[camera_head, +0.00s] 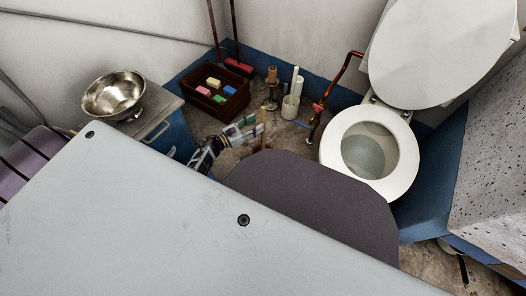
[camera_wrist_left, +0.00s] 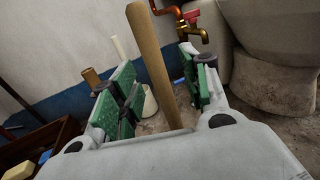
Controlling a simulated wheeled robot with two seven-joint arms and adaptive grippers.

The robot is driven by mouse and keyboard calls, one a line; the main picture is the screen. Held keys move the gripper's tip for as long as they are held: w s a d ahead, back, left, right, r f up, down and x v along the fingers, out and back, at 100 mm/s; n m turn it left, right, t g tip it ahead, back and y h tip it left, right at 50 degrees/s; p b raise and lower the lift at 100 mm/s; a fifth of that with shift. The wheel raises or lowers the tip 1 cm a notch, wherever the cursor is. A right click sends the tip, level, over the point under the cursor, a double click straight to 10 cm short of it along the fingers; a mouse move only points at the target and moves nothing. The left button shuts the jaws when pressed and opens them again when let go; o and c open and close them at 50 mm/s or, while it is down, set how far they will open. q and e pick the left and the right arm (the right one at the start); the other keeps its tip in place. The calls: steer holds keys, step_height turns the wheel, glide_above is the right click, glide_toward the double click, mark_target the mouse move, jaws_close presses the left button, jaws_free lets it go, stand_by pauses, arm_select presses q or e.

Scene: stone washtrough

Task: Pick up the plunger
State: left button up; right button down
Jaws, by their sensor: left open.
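The plunger's light wooden handle (camera_wrist_left: 150,55) stands between the spread green-padded fingers of my left gripper (camera_wrist_left: 165,92) in the left wrist view, leaning slightly. I cannot tell whether either finger touches it. The plunger's lower end is hidden behind the gripper body. In the head view, my left gripper (camera_head: 246,129) reaches low over the floor, and the handle (camera_head: 263,134) shows at its fingertips, its lower part hidden by my own body. My left gripper is open. My right gripper is in neither view.
A white toilet (camera_head: 330,150) stands right of the gripper, with a copper pipe (camera_head: 342,82) beside it. A white holder (camera_head: 289,106) with white sticks and a dark crate (camera_head: 198,107) of coloured blocks stand behind. A blue cabinet with a metal bowl (camera_head: 114,93) is at left.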

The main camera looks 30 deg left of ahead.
mark_target(263, 118)
arm_select(q)
steer(key=shift+a+b+x, duration=0.15)
steer(key=shift+b+x, duration=0.35)
steer(key=shift+x, duration=0.8)
steer(key=shift+a+b+x, duration=0.15)
steer(key=shift+b+x, duration=0.3)
steer(key=shift+x, duration=0.8)
steer(key=shift+w+r, duration=0.15)
jaws_close()
